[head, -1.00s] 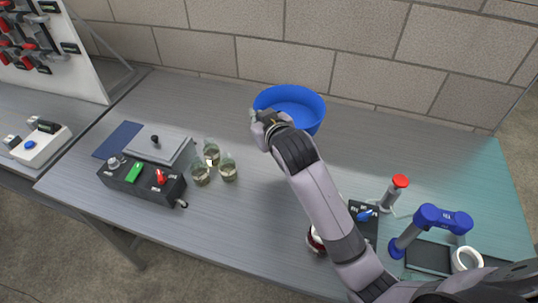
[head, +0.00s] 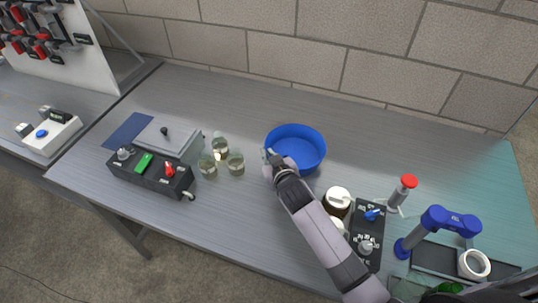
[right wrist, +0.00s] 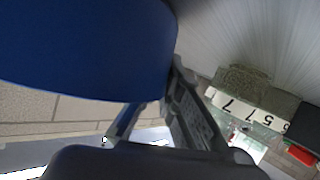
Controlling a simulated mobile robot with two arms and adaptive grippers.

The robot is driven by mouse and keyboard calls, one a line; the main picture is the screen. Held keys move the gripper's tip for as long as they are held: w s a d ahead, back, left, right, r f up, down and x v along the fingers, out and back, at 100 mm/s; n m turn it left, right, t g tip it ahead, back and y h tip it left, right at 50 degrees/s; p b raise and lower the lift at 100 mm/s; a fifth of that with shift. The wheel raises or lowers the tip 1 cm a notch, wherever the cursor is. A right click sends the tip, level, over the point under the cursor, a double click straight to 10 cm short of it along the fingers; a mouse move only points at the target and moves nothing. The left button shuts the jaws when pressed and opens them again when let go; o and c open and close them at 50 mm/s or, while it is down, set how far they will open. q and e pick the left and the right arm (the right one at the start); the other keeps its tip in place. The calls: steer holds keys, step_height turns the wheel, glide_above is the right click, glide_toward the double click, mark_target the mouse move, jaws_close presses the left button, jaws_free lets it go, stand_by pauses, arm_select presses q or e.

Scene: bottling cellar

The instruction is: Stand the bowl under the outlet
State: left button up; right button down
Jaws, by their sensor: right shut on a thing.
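The blue bowl (head: 311,150) is upright over the middle of the bench; I cannot tell whether its base touches the top. My right gripper (head: 269,157) is shut on the bowl's rim at its left side. In the right wrist view the bowl's blue wall (right wrist: 90,45) fills the upper left, against the fingers (right wrist: 172,95). A black control box (head: 150,174) with a green switch and a red knob stands at left, with a small metal outlet (head: 189,196) low at its right end. My left gripper is out of view.
Several glass vessels (head: 220,143) stand between the box and the bowl. A jar with a white lid (head: 338,197), a second black box (head: 368,232), a red-topped post (head: 404,188) and a blue-armed device (head: 440,222) stand at right. The bench in front of the glasses is clear.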

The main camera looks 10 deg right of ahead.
steer(key=c, duration=1.8)
jaws_free()
steer(key=shift+f, duration=0.1)
